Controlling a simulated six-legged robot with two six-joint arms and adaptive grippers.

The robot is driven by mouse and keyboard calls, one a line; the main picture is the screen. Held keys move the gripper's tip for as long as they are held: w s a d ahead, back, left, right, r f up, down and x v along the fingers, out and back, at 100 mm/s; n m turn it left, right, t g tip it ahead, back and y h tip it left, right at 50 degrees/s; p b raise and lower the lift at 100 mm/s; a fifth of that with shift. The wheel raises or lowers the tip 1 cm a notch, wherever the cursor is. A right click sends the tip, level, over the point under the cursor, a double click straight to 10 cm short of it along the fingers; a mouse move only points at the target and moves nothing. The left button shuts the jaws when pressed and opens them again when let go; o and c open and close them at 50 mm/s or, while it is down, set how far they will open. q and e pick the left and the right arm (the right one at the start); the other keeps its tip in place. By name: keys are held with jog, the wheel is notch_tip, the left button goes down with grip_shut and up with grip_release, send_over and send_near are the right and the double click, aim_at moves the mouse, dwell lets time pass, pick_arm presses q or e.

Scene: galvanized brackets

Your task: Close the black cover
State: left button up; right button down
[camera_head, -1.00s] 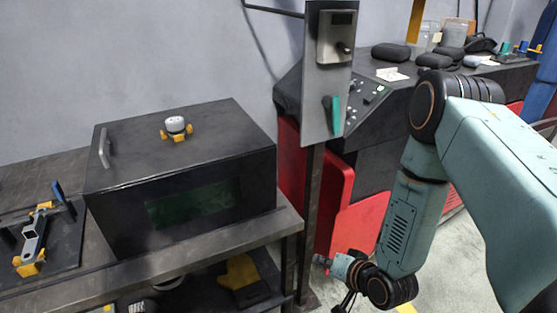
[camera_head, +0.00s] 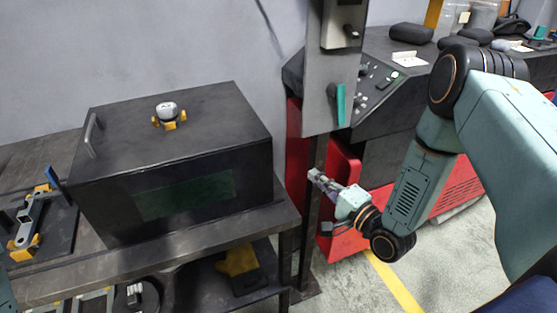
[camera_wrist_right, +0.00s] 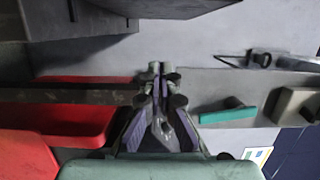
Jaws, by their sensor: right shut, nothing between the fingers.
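The black cover (camera_head: 185,130) is a large dark box with a flat top and a greenish window (camera_head: 186,196) in its front. It sits on the bench, and a grey bar handle (camera_head: 92,134) is at the left of its top. No gap shows under its front edge; its back is hidden. My right gripper (camera_head: 318,176) is shut and empty, to the right of the cover and apart from it, in front of the post. In the right wrist view my right gripper (camera_wrist_right: 155,68) shows its fingertips together. My left gripper is not in view.
A white knob on a yellow holder (camera_head: 168,114) stands on the cover. A metal post with a switch panel (camera_head: 322,105) stands right of the bench (camera_head: 150,268). A red-and-black console (camera_head: 385,85) is behind it. A grey tool (camera_head: 28,222) lies left of the cover.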

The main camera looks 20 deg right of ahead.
jog(key=w+a, duration=0.7)
jog(key=w, duration=0.2)
jog(key=shift+w+p, duration=0.2)
jog(key=shift+p, duration=0.2)
